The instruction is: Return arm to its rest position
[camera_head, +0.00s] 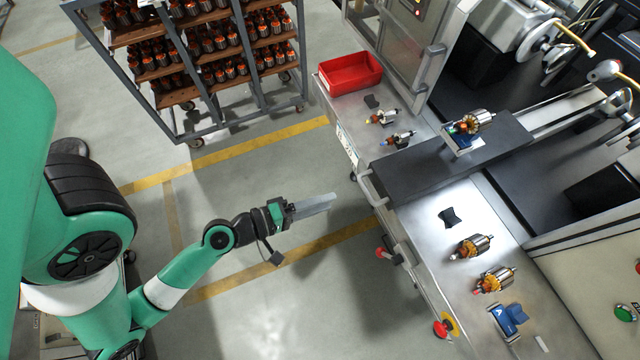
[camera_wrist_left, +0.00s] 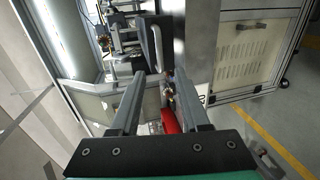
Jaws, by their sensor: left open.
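My left arm comes in from the left in the head view, and my left gripper (camera_head: 318,205) hangs over the open floor, short of the steel table. It points to the right, toward the table. In the left wrist view its two long fingers (camera_wrist_left: 157,103) stand apart with nothing held between them. Beyond them the wrist view shows the machine cabinet and part of the red bin (camera_wrist_left: 171,122). My right gripper shows in neither view.
The steel table (camera_head: 412,222) carries several armatures (camera_head: 474,246), a raised dark plate (camera_head: 400,176) with another armature, and the red bin (camera_head: 350,73). A rack (camera_head: 178,98) full of armatures stands at the back. Floor around my left gripper is clear.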

